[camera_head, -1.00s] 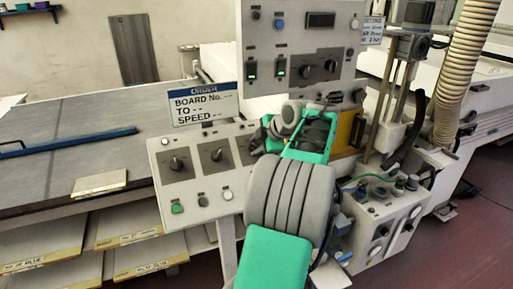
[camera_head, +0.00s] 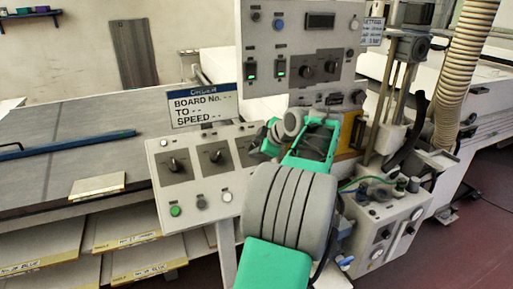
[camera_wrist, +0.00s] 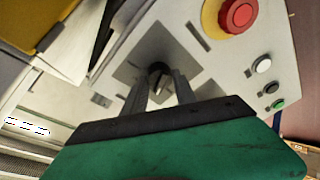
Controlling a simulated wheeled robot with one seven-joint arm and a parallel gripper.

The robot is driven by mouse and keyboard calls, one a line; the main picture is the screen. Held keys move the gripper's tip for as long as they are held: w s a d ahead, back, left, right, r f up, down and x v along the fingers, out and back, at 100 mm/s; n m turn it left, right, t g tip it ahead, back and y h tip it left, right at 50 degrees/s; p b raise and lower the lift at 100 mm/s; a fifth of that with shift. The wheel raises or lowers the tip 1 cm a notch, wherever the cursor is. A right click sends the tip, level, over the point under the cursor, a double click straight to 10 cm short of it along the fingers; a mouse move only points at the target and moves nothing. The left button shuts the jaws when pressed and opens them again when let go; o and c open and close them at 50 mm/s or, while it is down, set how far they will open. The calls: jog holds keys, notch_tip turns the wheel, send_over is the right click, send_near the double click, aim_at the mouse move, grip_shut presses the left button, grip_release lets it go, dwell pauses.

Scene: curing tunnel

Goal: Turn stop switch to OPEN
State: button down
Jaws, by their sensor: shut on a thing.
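My gripper (camera_wrist: 160,92) is shut on a dark rotary knob (camera_wrist: 159,70), with one finger on each side. The knob sits on a grey square plate (camera_wrist: 195,62) on a pale panel. In the head view my gripper (camera_head: 262,140) reaches the right-hand plate (camera_head: 242,158) of the lower sloped panel; the knob there is hidden behind it. I cannot read any label or tell the knob's exact setting.
A red stop button with a yellow collar (camera_wrist: 237,15) is close by in the wrist view. Other knobs (camera_head: 175,163) (camera_head: 215,155) sit to the left. An upper control panel (camera_head: 300,75) stands behind. A grey box with gauges (camera_head: 385,225) is at right.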

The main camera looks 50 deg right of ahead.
jog(key=c, duration=1)
grip_release()
jog(key=v, duration=0.7)
jog(key=shift+s+r+b, duration=0.25)
jog(key=shift+s+b, duration=0.05)
